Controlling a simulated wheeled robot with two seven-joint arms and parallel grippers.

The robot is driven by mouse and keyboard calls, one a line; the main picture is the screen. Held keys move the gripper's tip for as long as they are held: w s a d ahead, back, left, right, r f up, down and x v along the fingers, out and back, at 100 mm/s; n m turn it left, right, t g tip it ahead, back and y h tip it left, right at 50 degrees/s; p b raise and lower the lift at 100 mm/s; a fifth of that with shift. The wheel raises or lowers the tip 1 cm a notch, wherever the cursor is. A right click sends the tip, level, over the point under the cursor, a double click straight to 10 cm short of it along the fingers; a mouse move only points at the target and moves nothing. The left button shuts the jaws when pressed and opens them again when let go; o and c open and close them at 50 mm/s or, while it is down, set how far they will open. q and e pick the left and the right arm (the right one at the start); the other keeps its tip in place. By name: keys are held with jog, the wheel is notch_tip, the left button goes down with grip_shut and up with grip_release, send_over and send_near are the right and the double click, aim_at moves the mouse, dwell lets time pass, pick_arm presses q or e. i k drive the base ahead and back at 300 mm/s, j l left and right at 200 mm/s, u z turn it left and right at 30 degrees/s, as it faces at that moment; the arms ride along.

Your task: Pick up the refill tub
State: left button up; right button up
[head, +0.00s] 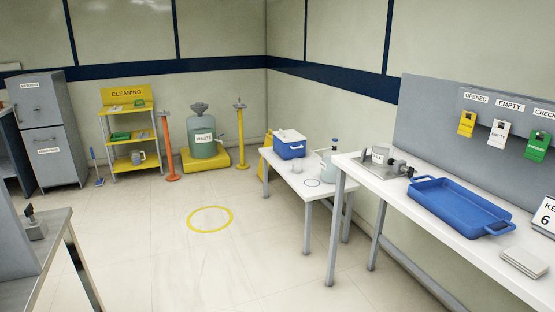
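No object in view is clearly marked as the refill tub, and the labels on the small containers are too small to read. A small greyish-white labelled container (380,155) stands on the left end of the white bench at right, beside a dark metal fixture (402,168). On the lower white table, a pale jug-like container with a dark blue top (329,166) stands at the right, and a small clear cup (297,167) stands in front of a blue cool box with a white lid (290,148). Neither of my grippers is in view.
The white bench (433,230) also holds a blue tray (460,207). A grey table (28,265) stands at lower left. A yellow cleaning rack (127,97), posts and a waste drum (203,143) line the back. The middle floor, with a yellow ring (210,207), is clear.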

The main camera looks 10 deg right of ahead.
aim_at(382, 153)
jog(key=i+z, duration=0.3)
jog(key=i+j+z, duration=0.25)
jog(key=i, duration=0.2)
jog(key=i+j+z, duration=0.5)
jog(key=z, duration=0.2)
jog(key=i+j+z, duration=0.55)
jog(key=j+z, duration=0.25)
jog(key=i+j+z, duration=0.15)
jog(key=j+z, duration=0.25)
jog(key=i+j+z, duration=0.1)
jog(key=j+z, duration=0.4)
jog(key=j, duration=0.5)
